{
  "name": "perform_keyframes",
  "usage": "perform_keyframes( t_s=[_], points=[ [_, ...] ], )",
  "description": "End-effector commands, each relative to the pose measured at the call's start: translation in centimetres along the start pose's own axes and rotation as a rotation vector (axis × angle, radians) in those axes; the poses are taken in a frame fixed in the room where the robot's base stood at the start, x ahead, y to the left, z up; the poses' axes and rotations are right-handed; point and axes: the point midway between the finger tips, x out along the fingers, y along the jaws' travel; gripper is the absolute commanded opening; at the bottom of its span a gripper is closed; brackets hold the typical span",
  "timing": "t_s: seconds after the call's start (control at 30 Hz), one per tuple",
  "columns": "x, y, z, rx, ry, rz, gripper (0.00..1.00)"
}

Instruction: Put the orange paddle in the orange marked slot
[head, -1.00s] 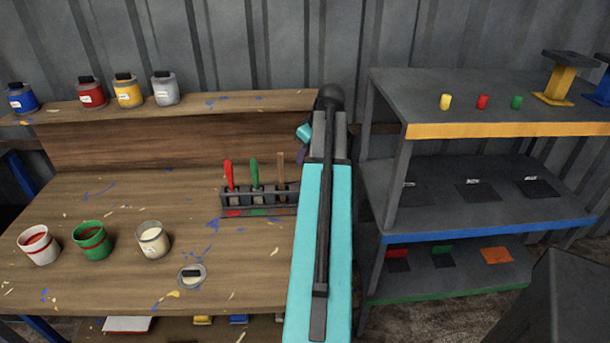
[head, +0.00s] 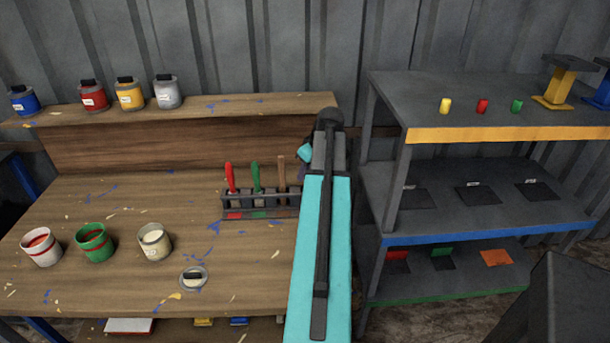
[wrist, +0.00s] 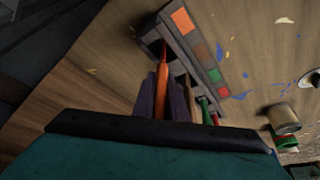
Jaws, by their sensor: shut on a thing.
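The orange paddle (wrist: 161,86) is between the purple fingers of my gripper (wrist: 162,98) in the wrist view. My gripper is shut on it. The paddle's far end reaches the rack's end compartment beside the orange mark (wrist: 182,20); I cannot tell how deep it sits. The rack (head: 234,208) stands on the workbench in the head view, holding a red paddle (head: 230,177), a green paddle (head: 256,177) and a brown paddle (head: 281,172). In the head view my arm hides the rack's right end, the orange paddle and most of my gripper.
Several paint jars line the back ledge. A grey shelf unit (head: 500,130) stands close on the right.

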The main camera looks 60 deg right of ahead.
Motion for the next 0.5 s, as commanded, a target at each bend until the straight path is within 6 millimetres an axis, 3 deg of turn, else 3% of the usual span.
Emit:
perform_keyframes(
  t_s=[0.5],
  points=[
    [1.15, 0.06, 0.54, 0.000, 0.001, 0.001, 0.00]
  ],
)
